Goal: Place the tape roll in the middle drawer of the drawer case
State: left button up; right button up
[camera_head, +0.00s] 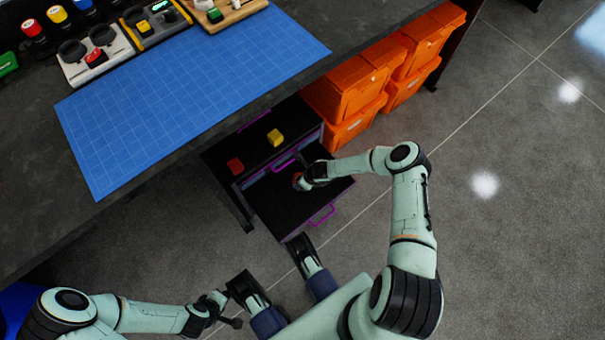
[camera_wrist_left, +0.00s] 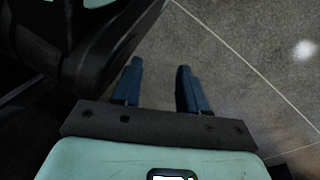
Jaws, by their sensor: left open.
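The dark drawer case (camera_head: 250,150) stands under the table edge in the head view. A drawer with a purple handle (camera_head: 322,216) is pulled out toward me, with its black floor (camera_head: 285,208) showing. My right gripper (camera_head: 302,183) is low over this open drawer. A small red piece shows at its fingertips; it may be the tape roll, but the gripper hides most of it. I cannot tell whether the jaws are closed on it. My left gripper (camera_head: 228,309) is open and empty, low at the front left; its two blue fingers (camera_wrist_left: 160,88) are apart in the left wrist view.
A red block (camera_head: 235,166) and a yellow block (camera_head: 275,137) lie on a black surface of the case behind the open drawer. Orange bins (camera_head: 355,90) stand to its right. Grey floor is free at right.

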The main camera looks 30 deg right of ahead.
pick_arm(q)
jog(key=shift+s+f, duration=0.1)
pick_arm(e)
jog(key=shift+f, duration=0.15)
jog(key=o, duration=1)
